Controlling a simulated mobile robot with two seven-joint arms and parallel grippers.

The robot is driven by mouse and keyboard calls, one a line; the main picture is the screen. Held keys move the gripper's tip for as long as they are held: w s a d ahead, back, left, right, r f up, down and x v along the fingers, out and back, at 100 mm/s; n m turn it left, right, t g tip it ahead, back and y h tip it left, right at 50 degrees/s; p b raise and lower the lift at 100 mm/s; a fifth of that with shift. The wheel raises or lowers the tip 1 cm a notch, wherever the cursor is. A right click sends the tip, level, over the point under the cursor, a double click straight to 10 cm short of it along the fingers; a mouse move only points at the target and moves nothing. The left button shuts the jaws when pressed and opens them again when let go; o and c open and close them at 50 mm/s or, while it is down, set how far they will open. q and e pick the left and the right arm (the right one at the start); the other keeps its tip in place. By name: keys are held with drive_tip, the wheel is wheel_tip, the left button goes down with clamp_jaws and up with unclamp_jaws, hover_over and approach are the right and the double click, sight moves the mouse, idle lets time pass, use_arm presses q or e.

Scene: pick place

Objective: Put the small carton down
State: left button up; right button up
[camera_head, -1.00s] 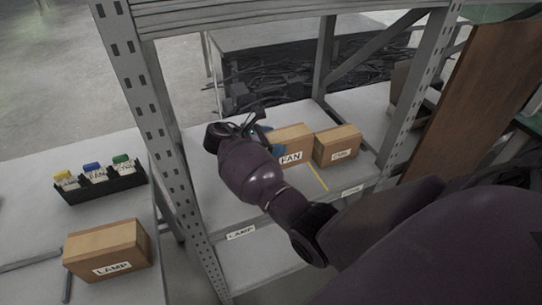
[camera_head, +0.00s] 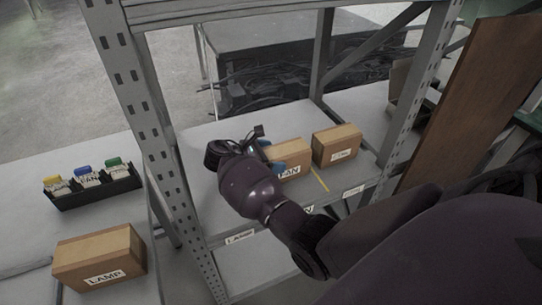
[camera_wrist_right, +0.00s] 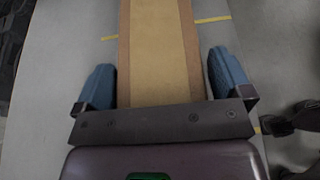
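The small carton labelled FAN (camera_head: 292,158) stands on the grey shelf board (camera_head: 200,180), left of another carton. In the right wrist view the carton (camera_wrist_right: 160,50) lies lengthwise between the two blue fingers of my right gripper (camera_wrist_right: 162,82). A narrow gap shows between the carton and the right-hand finger; the left-hand finger is very close to its side. My right gripper looks open around the carton. In the head view the gripper (camera_head: 268,158) is at the carton's left end, partly hidden by my wrist. My left gripper is not in view.
Another carton (camera_head: 336,146) stands close on the right, beyond a yellow line (camera_head: 320,180). Shelf uprights (camera_head: 140,120) flank the bay. On the left table are a LAMP carton (camera_head: 100,258) and a black tray (camera_head: 95,194) with several coloured-top items. The shelf's left part is clear.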

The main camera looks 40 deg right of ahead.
drive_tip(key=shift+r, duration=0.15)
drive_tip(key=shift+w+a+r, duration=0.1)
drive_tip(key=shift+a+r, duration=0.05)
drive_tip(key=shift+a, duration=0.1)
drive_tip(key=p+v, duration=0.1)
drive_tip(key=v, duration=0.5)
drive_tip(key=shift+a, duration=0.4)
drive_tip(key=shift+r, duration=0.1)
